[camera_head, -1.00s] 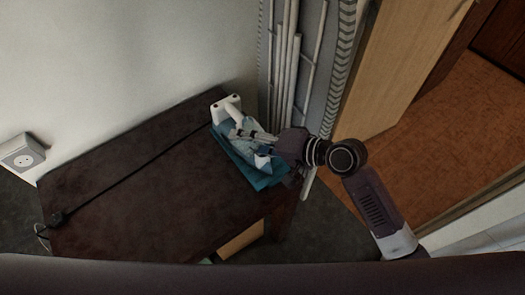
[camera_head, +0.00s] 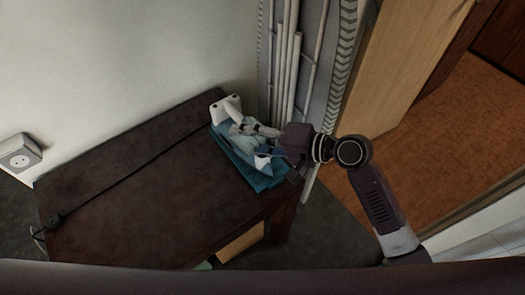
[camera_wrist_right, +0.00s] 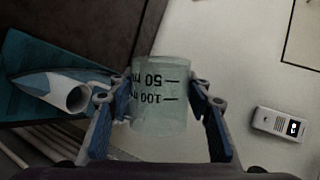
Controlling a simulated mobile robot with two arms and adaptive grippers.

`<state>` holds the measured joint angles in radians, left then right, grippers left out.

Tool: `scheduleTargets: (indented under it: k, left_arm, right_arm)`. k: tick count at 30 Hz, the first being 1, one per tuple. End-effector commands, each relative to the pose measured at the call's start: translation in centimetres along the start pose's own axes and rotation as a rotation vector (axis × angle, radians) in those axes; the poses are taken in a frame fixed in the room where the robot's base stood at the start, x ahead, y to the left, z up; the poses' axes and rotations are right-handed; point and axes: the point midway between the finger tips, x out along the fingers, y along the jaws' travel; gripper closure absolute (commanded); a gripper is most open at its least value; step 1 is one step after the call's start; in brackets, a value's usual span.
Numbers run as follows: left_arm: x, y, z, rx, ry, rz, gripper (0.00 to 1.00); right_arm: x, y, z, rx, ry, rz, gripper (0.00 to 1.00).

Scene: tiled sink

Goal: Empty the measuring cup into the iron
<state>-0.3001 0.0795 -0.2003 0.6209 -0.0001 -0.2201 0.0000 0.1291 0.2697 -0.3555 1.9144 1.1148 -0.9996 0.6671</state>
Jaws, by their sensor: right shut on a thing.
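The measuring cup (camera_wrist_right: 160,98) is clear, with "50 ml" and "100 ml" marks upside down in the right wrist view. My right gripper (camera_wrist_right: 160,85) is shut on it, with one finger on each side. Whether it holds liquid I cannot tell. The iron (camera_head: 231,108), white and pale blue, is on a teal pad (camera_head: 263,183) at the table's far right corner. In the head view my right gripper (camera_head: 257,130) is over the iron, partly covering it. The iron (camera_wrist_right: 68,92) is left of the cup in the wrist view. My left gripper is not in view.
The dark table (camera_head: 140,190) is mostly clear, crossed by a black cord (camera_head: 130,165). A wall socket (camera_head: 20,152) is at far left. White pipes (camera_head: 286,75) and a wooden door panel (camera_head: 390,65) stand close beyond the iron's end of the table.

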Motion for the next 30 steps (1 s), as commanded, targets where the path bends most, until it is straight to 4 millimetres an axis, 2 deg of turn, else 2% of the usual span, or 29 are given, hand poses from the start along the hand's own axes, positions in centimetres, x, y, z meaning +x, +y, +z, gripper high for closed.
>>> scheduleTargets:
  k: [18,30]
  left_arm:
    - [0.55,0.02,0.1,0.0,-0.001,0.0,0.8]
    - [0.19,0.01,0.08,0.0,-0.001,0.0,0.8]
  right_arm:
    - [-0.47,-0.14,-0.48,0.049,-0.016,-0.022,0.83]
    - [-0.57,-0.4,-0.46,0.089,-0.03,-0.038,0.83]
